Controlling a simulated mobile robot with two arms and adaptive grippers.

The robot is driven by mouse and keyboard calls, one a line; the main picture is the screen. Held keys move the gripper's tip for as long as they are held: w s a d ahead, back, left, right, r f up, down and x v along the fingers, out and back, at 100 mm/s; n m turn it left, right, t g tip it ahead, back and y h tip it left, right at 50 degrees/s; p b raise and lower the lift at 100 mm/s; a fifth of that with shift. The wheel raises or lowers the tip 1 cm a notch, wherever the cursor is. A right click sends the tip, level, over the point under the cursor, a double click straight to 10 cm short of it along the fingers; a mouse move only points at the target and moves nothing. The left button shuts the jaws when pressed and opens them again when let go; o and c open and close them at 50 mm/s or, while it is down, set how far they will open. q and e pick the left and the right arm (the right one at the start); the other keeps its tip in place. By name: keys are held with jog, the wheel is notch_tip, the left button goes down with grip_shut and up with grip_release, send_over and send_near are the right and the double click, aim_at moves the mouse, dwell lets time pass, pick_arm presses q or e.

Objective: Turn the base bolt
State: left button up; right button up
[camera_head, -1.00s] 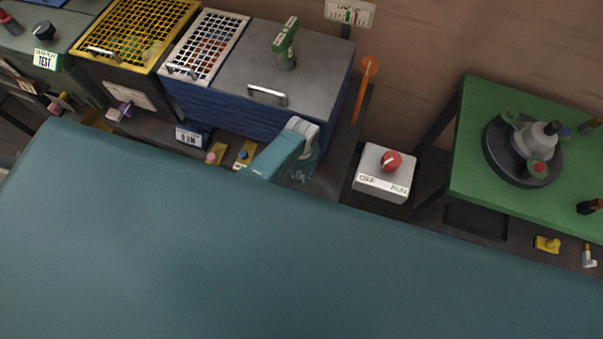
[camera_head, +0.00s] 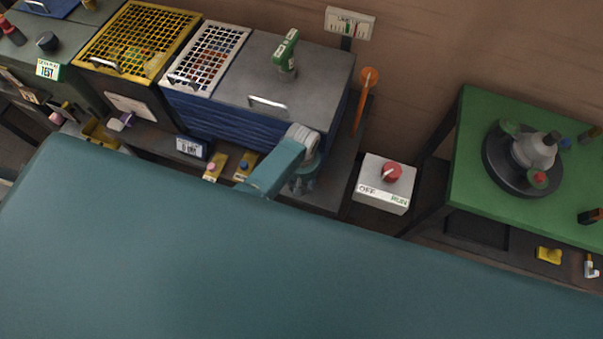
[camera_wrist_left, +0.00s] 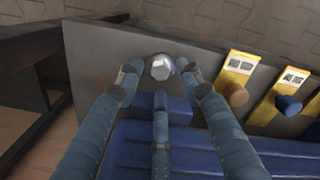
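A shiny silver hex-headed bolt (camera_wrist_left: 159,67) stands on a grey base plate (camera_wrist_left: 95,50) in the left wrist view. My left gripper (camera_wrist_left: 157,78) is open, with one blue finger on each side of the bolt and a third finger below it. Small gaps seem to show between the fingertips and the bolt head. In the head view my left gripper (camera_head: 302,183) points down over the plate beside the blue ribbed box (camera_head: 235,115). There the gripper hides the bolt. My right gripper is in neither view.
Two yellow tags with knobs (camera_wrist_left: 237,90) sit beside the bolt on the plate. An OFF/RUN switch box (camera_head: 384,184) and an orange lever (camera_head: 366,95) stand to the right. A green table (camera_head: 472,150) lies further right.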

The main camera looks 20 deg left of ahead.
pick_arm(q)
notch_tip(320, 180, up, 10)
jog(key=shift+r, duration=0.15)
jog(key=shift+s, duration=0.1)
dwell(0.6)
